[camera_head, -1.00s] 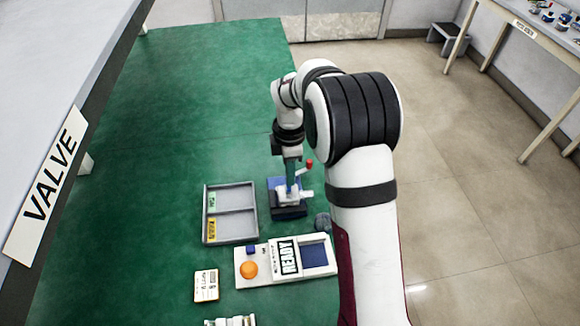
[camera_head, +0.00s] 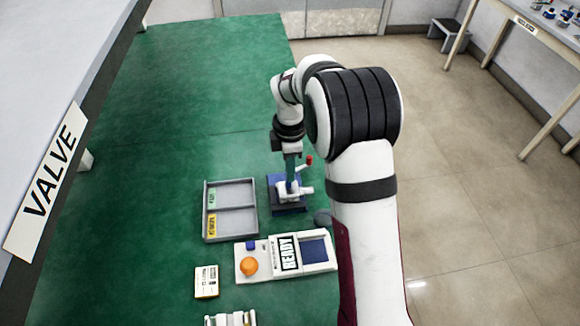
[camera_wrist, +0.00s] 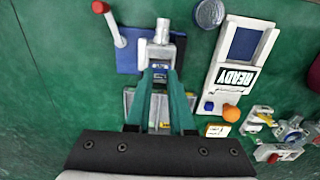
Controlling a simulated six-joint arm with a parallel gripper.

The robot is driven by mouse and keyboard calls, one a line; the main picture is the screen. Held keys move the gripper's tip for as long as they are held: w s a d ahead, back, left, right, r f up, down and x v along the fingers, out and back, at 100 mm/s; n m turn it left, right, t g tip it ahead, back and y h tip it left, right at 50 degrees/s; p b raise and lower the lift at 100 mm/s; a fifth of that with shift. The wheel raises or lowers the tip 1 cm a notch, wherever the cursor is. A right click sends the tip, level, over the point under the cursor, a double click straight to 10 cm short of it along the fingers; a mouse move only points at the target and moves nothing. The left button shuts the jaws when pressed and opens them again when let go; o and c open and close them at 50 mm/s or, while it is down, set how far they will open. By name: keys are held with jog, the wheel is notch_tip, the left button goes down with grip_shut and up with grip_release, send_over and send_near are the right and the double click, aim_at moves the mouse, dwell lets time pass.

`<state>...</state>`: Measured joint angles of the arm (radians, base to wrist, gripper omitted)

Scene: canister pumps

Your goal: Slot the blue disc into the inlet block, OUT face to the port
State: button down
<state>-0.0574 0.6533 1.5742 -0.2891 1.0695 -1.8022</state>
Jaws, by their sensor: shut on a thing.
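My gripper (camera_wrist: 161,75) has two teal fingers and is shut on the blue disc (camera_wrist: 160,72), a small blue piece between the fingertips in the wrist view. The fingers hide most of the disc, and I cannot read a face marking on it. The inlet block (camera_wrist: 160,52) is a pale grey body on a blue base (camera_wrist: 127,58), directly at the fingertips. I cannot tell whether the disc is inside its slot or just at it. In the head view my gripper (camera_head: 291,172) points down at the same pale block (camera_head: 292,190).
A red-tipped lever (camera_wrist: 100,7) rises beside the block. A two-part grey tray (camera_head: 231,238) lies left of the base. A READY panel (camera_head: 318,264) with an orange knob (camera_head: 249,266) sits in front. A small label card (camera_head: 206,282) lies nearby. Green surface beyond is clear.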

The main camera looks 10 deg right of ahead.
jog(key=shift+f, duration=2.45)
jog(key=c, duration=0.7)
grip_release()
notch_tip(320, 180, up, 16)
jog(key=shift+f, duration=0.1)
jog(key=s+r+m+y, duration=0.1)
jog(key=s+r+m, duration=0.3)
jog(key=s+m, duration=1.15)
jog(key=s+f+m, duration=0.4)
jog(key=s+m, duration=0.4)
jog(key=s, duration=0.8)
jog(key=shift+s+a+y, duration=0.15)
jog(key=shift+a+y, duration=0.25)
jog(key=shift+a, duration=0.05)
